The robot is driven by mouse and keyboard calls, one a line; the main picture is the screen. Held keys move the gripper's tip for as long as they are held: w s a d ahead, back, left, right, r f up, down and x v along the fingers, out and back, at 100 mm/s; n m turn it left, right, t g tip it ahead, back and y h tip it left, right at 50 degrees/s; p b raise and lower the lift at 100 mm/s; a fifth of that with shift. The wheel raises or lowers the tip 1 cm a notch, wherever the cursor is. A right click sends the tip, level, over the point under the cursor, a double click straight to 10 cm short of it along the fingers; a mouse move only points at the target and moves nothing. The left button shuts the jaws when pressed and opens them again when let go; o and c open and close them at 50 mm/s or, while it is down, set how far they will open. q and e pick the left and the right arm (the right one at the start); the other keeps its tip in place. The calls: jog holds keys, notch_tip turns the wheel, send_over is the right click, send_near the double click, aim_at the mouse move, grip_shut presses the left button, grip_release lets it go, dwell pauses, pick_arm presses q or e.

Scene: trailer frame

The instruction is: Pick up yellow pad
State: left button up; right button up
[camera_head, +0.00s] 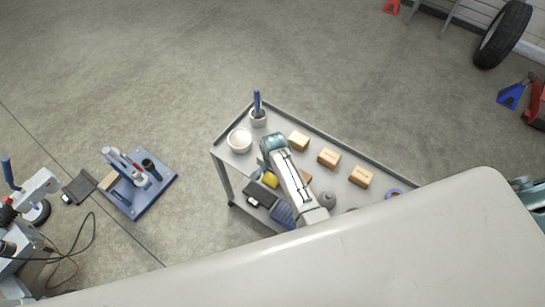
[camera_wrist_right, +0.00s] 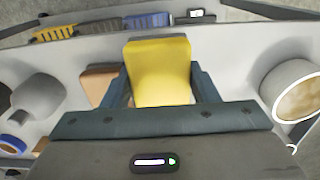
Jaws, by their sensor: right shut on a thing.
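The yellow pad (camera_wrist_right: 160,72) is between the two fingers of my right gripper (camera_wrist_right: 160,92) in the right wrist view, and the gripper is shut on it. In the head view the yellow pad (camera_head: 270,180) shows just past the tip of my right gripper (camera_head: 266,172), over the near edge of the grey cart (camera_head: 226,180). Part of the pad is hidden by the gripper. My left gripper does not show in either view.
Several cardboard boxes (camera_head: 329,157) stand along the cart top. A grey bottle (camera_head: 327,199) and a blue tape roll (camera_head: 394,193) are to the right.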

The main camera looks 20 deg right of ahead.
jog(key=s+a+p, duration=0.2)
jog(key=s+p, duration=0.4)
jog(key=s, duration=0.4)
jog(key=shift+r, duration=0.4)
jog(key=shift+w, duration=0.1)
